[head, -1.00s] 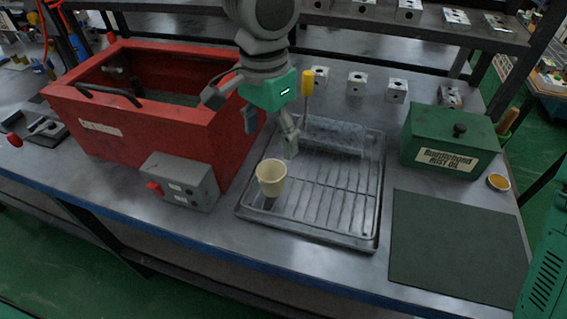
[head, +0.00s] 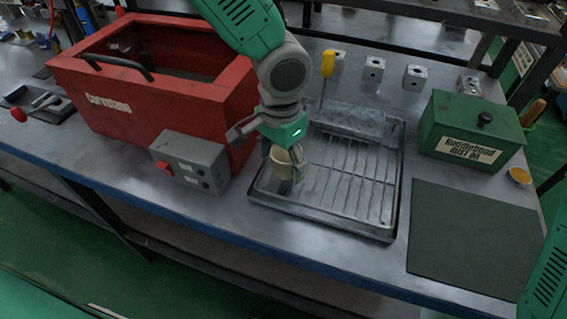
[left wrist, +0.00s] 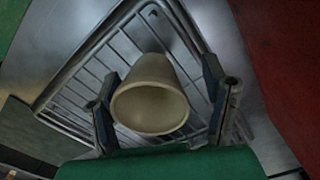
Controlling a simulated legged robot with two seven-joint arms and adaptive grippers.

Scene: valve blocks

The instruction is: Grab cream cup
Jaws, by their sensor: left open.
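The cream cup (head: 281,163) stands on the metal rack tray (head: 340,228), near its front left corner, partly hidden by my left gripper. In the left wrist view the cream cup (left wrist: 150,95) shows its open mouth toward the camera. My left gripper (head: 283,165) is at the cup. In the left wrist view the fingers of my left gripper (left wrist: 160,95) are open, one on each side of the cup, with a visible gap at least on the right. Whether the left finger touches the cup is hard to tell. My right gripper is not in view.
A red open box (head: 150,90) and a grey switch box (head: 190,163) stand close on the left. A green rust oil box (head: 470,128) stands at the right, behind a dark mat (head: 465,235). Several metal blocks (head: 374,69) and a yellow-handled tool (head: 327,64) are behind the tray.

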